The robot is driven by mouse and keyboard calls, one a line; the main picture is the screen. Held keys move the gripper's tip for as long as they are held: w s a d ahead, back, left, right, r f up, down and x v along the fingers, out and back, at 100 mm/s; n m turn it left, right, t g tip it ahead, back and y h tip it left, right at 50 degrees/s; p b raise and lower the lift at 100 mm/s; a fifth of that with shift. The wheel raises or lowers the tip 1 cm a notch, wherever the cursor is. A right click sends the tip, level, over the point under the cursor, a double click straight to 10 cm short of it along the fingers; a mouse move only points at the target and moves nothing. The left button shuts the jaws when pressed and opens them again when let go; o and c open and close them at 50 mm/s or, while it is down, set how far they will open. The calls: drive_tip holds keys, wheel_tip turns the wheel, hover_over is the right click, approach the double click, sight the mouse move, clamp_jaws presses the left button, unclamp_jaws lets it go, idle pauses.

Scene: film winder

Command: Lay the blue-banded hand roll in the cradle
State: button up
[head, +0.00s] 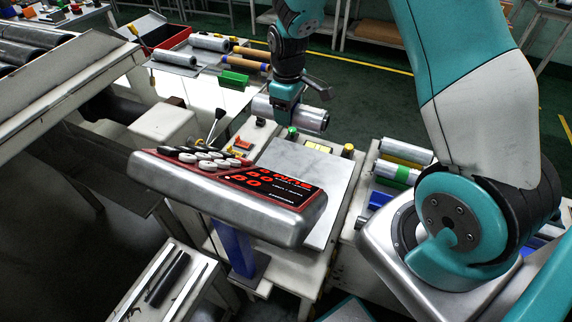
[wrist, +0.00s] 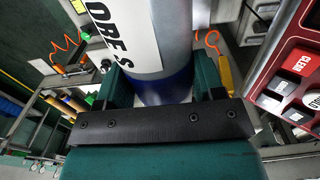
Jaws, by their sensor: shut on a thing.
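My gripper (head: 286,98) is shut on the blue-banded hand roll (head: 307,116), a silvery film roll held roughly level above the bench behind the keypad console. In the wrist view the roll (wrist: 155,35) stands between my teal fingers (wrist: 160,92), with a white lettered label and its blue band (wrist: 165,90) at the grip. The far part of the roll is out of that view. I cannot tell for sure which fixture is the cradle. A pale metal plate (head: 335,176) lies below and in front of the roll, partly behind the console.
A console (head: 225,195) with a red display and round keys stands in front of the plate. Green and yellow knobs (head: 347,150) stick up near it. Other rolls (head: 405,151) lie on the right bench, and several (head: 209,42) lie on the back left table.

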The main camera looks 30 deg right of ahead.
wheel_tip(320, 180, down, 28)
drive_tip(key=b, duration=2.7)
drive_tip(key=shift+f, duration=0.25)
drive_tip(key=shift+f+b, duration=0.5)
drive_tip(key=shift+f, duration=0.5)
drive_tip(key=o, duration=1.1)
drive_tip(key=shift+o, duration=0.2)
wheel_tip(320, 180, up, 18)
drive_tip(key=p, duration=0.3)
drive_tip(key=shift+s+a+f+p, duration=0.2)
drive_tip(key=shift+f+p, duration=0.05)
drive_tip(key=shift+p, duration=0.1)
